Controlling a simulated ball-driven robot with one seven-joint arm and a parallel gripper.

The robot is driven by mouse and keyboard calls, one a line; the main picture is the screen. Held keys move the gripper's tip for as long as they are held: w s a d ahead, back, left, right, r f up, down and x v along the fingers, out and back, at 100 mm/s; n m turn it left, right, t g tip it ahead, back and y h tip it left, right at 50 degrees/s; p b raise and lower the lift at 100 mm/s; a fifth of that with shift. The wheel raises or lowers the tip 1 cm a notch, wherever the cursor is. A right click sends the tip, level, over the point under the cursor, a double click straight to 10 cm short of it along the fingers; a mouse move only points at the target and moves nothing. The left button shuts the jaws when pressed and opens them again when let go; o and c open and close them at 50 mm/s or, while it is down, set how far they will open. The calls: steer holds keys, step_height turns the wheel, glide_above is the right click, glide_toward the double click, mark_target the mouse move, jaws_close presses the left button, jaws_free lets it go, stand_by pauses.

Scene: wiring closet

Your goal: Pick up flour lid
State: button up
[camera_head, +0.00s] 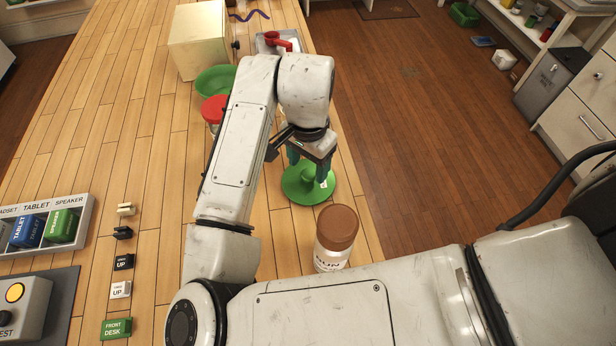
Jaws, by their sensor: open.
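A round green lid (296,192) with a raised green middle lies on the wooden counter, under my gripper. I see no flour label on it. My gripper (309,168) points down over this lid, its dark fingers open around or just above the raised middle. I cannot tell whether they touch it. The gripper body and wrist hide part of the lid.
A jar with a brown lid (337,227) stands close in front of the green lid. Behind my arm are a jar with a red lid (213,108), a green bowl (213,80) and a cream box (200,42). The counter's right edge is near.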

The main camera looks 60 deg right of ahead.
mark_target(309, 179)
steer(key=shift+f, duration=1.35)
steer(key=shift+c, duration=0.3)
jaws_close()
